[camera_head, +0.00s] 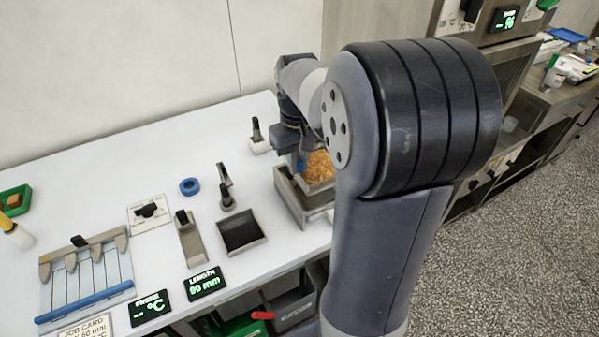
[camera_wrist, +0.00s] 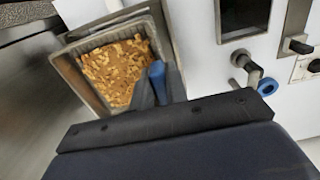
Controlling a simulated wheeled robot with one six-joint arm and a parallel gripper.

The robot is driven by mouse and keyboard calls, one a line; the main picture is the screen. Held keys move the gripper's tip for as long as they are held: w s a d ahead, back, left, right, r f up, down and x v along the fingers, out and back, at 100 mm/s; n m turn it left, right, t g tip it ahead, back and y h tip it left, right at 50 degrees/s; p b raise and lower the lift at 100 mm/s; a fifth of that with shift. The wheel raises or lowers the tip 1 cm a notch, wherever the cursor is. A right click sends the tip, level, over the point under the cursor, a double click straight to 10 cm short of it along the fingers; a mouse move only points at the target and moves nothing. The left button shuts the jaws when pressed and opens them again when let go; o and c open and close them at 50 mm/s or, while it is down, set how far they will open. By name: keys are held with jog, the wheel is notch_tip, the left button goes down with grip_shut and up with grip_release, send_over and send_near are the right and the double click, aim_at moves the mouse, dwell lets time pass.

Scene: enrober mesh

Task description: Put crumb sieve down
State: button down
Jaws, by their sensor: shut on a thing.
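The crumb sieve (camera_wrist: 82,88) is a square metal-rimmed frame with orange-brown crumbs showing inside it in the wrist view. It also shows partly behind my arm in the head view (camera_head: 320,166). My gripper (camera_wrist: 157,84) is shut on the sieve's blue handle at the near right side of the frame. In the head view the sieve is over or in a grey metal box (camera_head: 296,203) at the table's right end. I cannot tell whether the sieve touches the box. My arm hides the right part of both.
On the white table (camera_head: 110,165), a dark square tray (camera_head: 241,233), a blue ring (camera_head: 189,186) and a small black-handled tool (camera_head: 257,135) stand left of the box. A slatted rack (camera_head: 85,280) and two displays are farther left.

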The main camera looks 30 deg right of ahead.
jog(key=shift+f, duration=1.95)
jog(key=shift+f, duration=0.15)
jog(key=c, duration=1.4)
grip_release()
notch_tip(320, 180, up, 12)
jog(key=shift+r, duration=0.15)
